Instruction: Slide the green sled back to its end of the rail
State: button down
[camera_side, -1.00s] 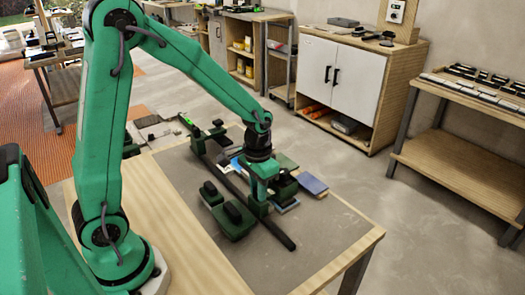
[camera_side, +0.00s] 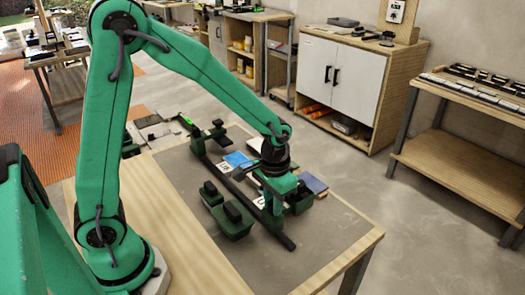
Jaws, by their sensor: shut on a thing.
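The dark rail (camera_side: 220,170) runs diagonally across the grey work mat, from the far left to the near right. My gripper (camera_side: 277,205) is low over the near right part of the rail and shut on the green sled (camera_side: 300,199). The sled shows beside my fingers, on their right; the grip itself is partly hidden by my gripper. A blue tile (camera_side: 236,159) and a pale tile (camera_side: 224,168) lie by the rail, behind my gripper. A dark blue tile (camera_side: 314,184) lies just beyond the sled.
A green block with black tops (camera_side: 228,213) stands left of the rail. Another dark green piece (camera_side: 212,133) is at the rail's far end. The grey mat (camera_side: 325,230) is clear at the near right, up to the wooden table edge (camera_side: 345,262).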

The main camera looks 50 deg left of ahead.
jog(key=shift+d, duration=1.5)
jog(key=c, duration=1.3)
grip_release()
jog(key=shift+r, duration=0.1)
jog(key=shift+r, duration=3.4)
jog(key=shift+a+r, duration=0.1)
jog(key=s+a+r+t, duration=0.2)
jog(key=s+r, duration=0.1)
jog(key=s, duration=0.1)
jog(key=s+a+r+t, duration=0.1)
jog(key=s+a+r, duration=0.2)
jog(key=s, duration=0.2)
jog(key=s+a+r+t, duration=0.2)
jog(key=s+a+r, duration=0.1)
jog(key=s+r, duration=0.1)
jog(key=shift+s+a+r+t, duration=0.1)
jog(key=shift+s+a+t, duration=0.1)
jog(key=shift+s+t, duration=0.1)
